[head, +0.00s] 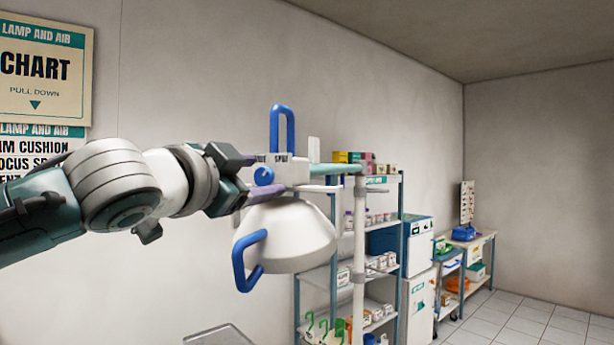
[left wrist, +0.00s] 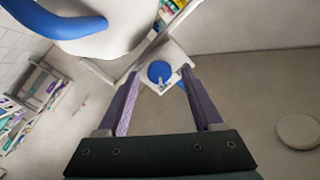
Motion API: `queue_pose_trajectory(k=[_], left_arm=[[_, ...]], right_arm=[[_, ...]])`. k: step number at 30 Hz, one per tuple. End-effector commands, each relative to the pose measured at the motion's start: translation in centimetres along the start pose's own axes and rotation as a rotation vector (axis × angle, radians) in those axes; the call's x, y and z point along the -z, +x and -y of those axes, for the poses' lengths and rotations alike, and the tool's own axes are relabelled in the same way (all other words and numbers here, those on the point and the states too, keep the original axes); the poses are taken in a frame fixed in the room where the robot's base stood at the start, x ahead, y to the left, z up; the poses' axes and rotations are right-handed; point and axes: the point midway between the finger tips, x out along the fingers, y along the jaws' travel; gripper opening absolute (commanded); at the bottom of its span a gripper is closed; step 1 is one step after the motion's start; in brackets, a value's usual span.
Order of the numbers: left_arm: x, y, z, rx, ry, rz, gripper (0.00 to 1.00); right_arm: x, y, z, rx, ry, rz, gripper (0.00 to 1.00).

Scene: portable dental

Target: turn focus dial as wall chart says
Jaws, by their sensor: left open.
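The lamp (head: 290,240) is a white dome with blue loop handles on its arm. Its blue focus dial (head: 263,176) sits on a white housing with small labels, one apparently reading SPOT. In the left wrist view the round blue dial (left wrist: 159,71) with a pale pointer lies between and just beyond the fingertips. My left gripper (left wrist: 160,77) is open, its purple fingers apart on either side of the dial; contact cannot be told. The wall chart (head: 44,66) hangs at the left; its lower panel (head: 35,150) shows a cut-off line "OCUS SP". My right gripper is out of view.
A pale lamp post (head: 359,245) stands right of the lamp. Behind it is a shelf rack (head: 401,200) with boxes and bottles. A blue-and-white cabinet (head: 419,290) and side tables stand further right. Tiled floor (head: 540,325) is clear at the far right.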

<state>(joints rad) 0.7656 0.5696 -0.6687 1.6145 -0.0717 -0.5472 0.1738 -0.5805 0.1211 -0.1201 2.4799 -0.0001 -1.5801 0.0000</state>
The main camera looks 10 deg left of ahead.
Motion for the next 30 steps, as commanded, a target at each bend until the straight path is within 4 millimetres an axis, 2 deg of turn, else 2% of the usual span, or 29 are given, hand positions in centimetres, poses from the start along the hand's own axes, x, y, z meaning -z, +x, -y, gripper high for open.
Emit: queue_pose_trajectory(k=[7,15,21,30], left_arm=[[-0.3,-1.8,-0.2,0.000,0.000,-0.001,0.68],[-0.4,-6.2,-0.3,0.000,0.002,-0.001,0.68],[-0.3,-8.8,-0.2,0.001,0.001,-0.001,0.68],[0.0,-10.0,0.0,-0.001,0.001,0.000,0.68]], right_arm=[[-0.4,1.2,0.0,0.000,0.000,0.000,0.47],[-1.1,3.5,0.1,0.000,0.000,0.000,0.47],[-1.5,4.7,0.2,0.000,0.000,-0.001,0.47],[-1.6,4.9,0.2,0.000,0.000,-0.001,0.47]])
